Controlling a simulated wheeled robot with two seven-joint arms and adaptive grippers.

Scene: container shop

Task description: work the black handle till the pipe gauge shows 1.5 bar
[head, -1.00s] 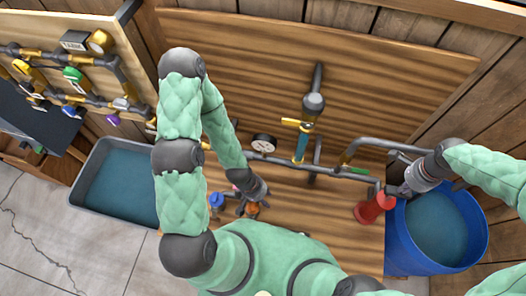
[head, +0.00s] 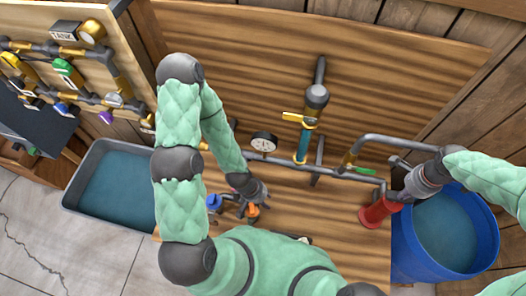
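The round white pipe gauge (head: 264,142) sits on the grey pipe in the middle of the bench; its reading is too small to tell. A red pump body (head: 378,211) stands at the bench's right edge. My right gripper (head: 402,193) is at the top of the red pump; its fingers are small and dark there, and I cannot tell whether they hold anything. The black handle is not clearly distinguishable from the dark parts around that gripper. My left gripper (head: 253,198) is low over the bench, beside small orange and blue fittings (head: 213,202); its fingers are partly hidden.
A blue barrel (head: 488,235) of water stands right of the bench, and a grey tub (head: 79,178) of water stands left. A yellow-levered valve (head: 305,140) rises from the pipe. A board with several coloured valves (head: 64,68) is at the upper left.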

